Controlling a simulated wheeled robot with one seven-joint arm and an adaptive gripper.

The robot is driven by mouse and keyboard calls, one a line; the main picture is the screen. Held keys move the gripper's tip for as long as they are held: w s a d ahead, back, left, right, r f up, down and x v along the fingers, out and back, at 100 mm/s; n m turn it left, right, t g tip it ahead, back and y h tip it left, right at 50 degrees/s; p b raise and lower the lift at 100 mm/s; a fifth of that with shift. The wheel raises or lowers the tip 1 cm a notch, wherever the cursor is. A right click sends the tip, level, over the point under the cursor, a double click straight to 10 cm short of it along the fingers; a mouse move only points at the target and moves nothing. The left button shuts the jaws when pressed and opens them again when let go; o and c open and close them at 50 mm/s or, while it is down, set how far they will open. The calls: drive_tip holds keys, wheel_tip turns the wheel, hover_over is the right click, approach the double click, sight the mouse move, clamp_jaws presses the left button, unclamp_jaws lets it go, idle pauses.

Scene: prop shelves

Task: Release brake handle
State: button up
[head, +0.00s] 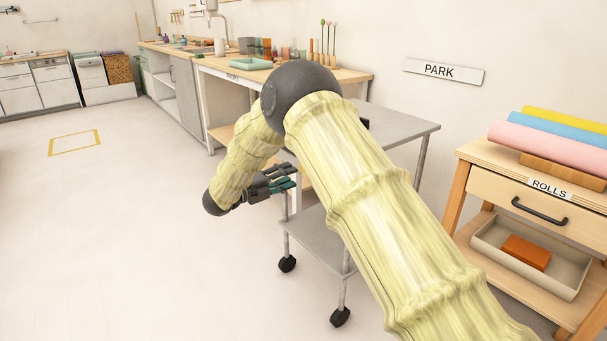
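A grey two-tier cart stands on black castors (340,316) below the PARK sign, with its top (405,127) partly hidden behind my arm. My gripper (288,178), dark with teal finger parts, is beside the cart's left upright, between top and lower shelf (310,232). I cannot tell whether it touches the cart or whether its fingers are open. I cannot make out a brake handle. A small dark piece (364,122) shows at the cart top beside my arm, mostly hidden; I cannot tell what it is.
A wooden stand (480,165) with a ROLLS drawer, coloured rolls and a tray is at the right. A long workbench (215,67) runs along the wall behind. The floor at left is clear, with a yellow taped rectangle (75,143).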

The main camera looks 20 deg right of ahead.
drive_tip(key=shift+b+x, duration=0.65)
drive_tip(key=shift+x, duration=2.8)
drive_tip(key=shift+f, duration=0.1)
clamp_jaws()
